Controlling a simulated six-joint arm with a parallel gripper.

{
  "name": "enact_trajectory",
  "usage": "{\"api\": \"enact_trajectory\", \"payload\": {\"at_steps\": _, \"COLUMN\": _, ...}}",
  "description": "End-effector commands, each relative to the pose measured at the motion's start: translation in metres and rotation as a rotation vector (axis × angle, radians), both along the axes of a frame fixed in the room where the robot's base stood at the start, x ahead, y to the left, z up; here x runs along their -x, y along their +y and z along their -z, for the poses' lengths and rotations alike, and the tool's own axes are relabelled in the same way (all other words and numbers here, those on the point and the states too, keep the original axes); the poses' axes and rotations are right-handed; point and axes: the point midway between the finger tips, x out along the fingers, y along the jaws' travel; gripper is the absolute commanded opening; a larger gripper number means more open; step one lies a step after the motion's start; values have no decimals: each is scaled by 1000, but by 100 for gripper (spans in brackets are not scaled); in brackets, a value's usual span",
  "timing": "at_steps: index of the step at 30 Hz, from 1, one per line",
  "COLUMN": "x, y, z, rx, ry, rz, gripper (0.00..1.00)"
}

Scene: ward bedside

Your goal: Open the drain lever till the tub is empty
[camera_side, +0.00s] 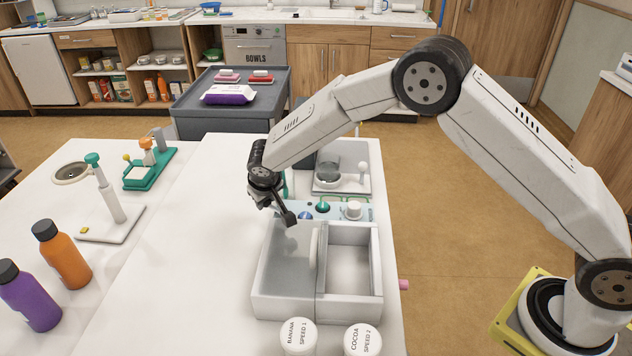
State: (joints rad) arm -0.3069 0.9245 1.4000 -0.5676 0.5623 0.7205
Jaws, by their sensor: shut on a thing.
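A white tub (262,297) with two compartments stands on the white counter. The left compartment looks filled with a pale grey surface, and an upright pale disc (314,247) stands by the divider. The right compartment (350,258) shows a pale floor. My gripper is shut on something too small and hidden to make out. I cannot pick out the drain lever for certain.
Two white lidded jars, banana (298,338) and cocoa (361,340), stand in front of the tub. Bottles stand at left; the counter left of the tub is clear.

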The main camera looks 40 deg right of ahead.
Motion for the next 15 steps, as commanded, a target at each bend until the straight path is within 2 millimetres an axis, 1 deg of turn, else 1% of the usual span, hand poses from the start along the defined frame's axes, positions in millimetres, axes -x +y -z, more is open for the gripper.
{"api": "enact_trajectory", "payload": {"at_steps": 9, "x": 4, "y": 11, "z": -1, "rx": -2, "ry": -2, "rz": -209, "gripper": 0}}
{"api": "enact_trajectory", "payload": {"at_steps": 15, "x": 7, "y": 16, "z": -1, "rx": -2, "ry": -1, "rz": -313, "gripper": 0}}
